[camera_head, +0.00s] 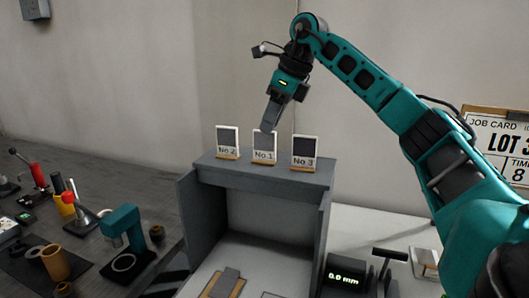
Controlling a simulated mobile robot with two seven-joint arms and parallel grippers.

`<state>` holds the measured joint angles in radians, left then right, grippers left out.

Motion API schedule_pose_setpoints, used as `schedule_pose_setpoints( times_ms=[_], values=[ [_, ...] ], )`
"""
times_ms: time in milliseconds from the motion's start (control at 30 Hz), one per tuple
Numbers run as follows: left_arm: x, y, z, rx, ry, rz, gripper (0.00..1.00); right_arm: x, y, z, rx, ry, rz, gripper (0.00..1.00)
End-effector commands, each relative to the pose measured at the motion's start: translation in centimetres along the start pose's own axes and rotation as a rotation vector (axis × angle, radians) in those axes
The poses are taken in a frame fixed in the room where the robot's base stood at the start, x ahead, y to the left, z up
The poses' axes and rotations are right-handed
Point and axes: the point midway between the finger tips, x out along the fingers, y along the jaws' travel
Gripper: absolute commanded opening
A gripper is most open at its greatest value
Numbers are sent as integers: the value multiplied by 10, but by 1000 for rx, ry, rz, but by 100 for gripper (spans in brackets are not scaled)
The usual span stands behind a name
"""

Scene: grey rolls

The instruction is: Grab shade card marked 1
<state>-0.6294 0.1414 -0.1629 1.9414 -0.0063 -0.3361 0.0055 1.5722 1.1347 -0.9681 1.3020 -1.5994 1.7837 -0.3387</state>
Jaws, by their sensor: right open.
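The shade card marked No.1 (264,155) stands upright in the middle of a row of three on top of a grey booth (228,170). Card No.2 (227,142) stands to its left and card No.3 (304,152) to its right. Each card has a grey patch above a white label and sits in a small wooden foot. My right gripper (270,130) points down at card No.1, its fingers covering part of the card's upper patch. It is open; whether it touches the card I cannot tell. My left gripper is not in view.
Below the cards, the open booth holds a small grey piece (225,284) on its pale floor. A dark bench with a teal device (124,228) and several tools lies left. A display reading 0.0 mm (346,277) stands right. A job card board (500,140) is behind my arm.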

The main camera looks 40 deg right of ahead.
Motion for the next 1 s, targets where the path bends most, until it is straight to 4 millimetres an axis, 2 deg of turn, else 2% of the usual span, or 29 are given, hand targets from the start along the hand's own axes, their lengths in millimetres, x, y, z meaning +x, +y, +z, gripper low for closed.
schedule_pose_setpoints(
  times_ms=[167,433,733,1000],
  values=[
    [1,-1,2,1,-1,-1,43,14,1,-2,-1,2,1,40],
    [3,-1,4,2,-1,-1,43,51,3,-6,0,1,1,40],
    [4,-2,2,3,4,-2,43,56,3,-5,-1,-1,0,40],
    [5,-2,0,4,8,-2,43,56,3,-5,-1,-1,0,16]
  ],
)
